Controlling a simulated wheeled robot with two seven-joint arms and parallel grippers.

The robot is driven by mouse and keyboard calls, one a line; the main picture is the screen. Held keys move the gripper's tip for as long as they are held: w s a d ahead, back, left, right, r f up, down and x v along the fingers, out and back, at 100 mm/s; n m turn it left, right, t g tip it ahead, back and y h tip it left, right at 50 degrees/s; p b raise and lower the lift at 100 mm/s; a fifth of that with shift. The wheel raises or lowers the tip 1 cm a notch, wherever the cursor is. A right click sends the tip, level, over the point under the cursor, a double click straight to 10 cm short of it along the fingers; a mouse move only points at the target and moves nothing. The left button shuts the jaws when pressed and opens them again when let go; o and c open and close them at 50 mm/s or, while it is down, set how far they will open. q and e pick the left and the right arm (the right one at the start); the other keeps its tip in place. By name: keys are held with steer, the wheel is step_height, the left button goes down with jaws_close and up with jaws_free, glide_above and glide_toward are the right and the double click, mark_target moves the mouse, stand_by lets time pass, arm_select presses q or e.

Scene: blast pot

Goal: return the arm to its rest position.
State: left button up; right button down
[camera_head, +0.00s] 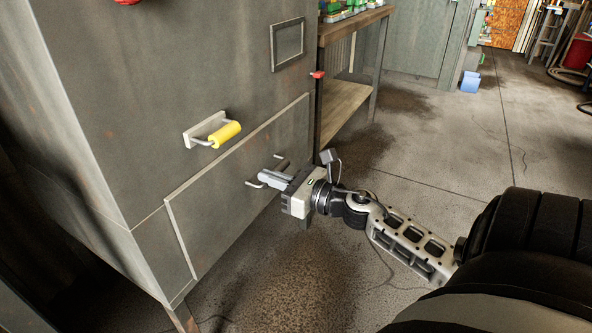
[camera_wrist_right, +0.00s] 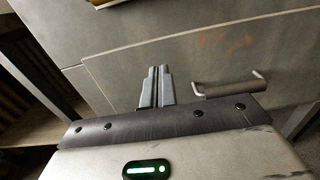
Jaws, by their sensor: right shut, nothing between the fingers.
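My right arm comes in from the right in the head view. Its gripper (camera_head: 279,178) is in front of the lower panel of a grey metal cabinet (camera_head: 150,90), close to a metal bar handle on that panel. In the right wrist view the two fingers of the right gripper (camera_wrist_right: 155,88) are together with nothing between them. The bar handle (camera_wrist_right: 228,88) shows to the right of the fingers, apart from them in that view. My left gripper is not in view.
A yellow-gripped handle (camera_head: 225,134) and a red knob (camera_head: 318,74) stick out of the cabinet. A wooden shelf bench (camera_head: 345,100) stands behind it. A blue bin (camera_head: 470,82) is at the back. The concrete floor (camera_head: 450,150) to the right is largely clear.

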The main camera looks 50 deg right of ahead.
steer(key=v, duration=0.5)
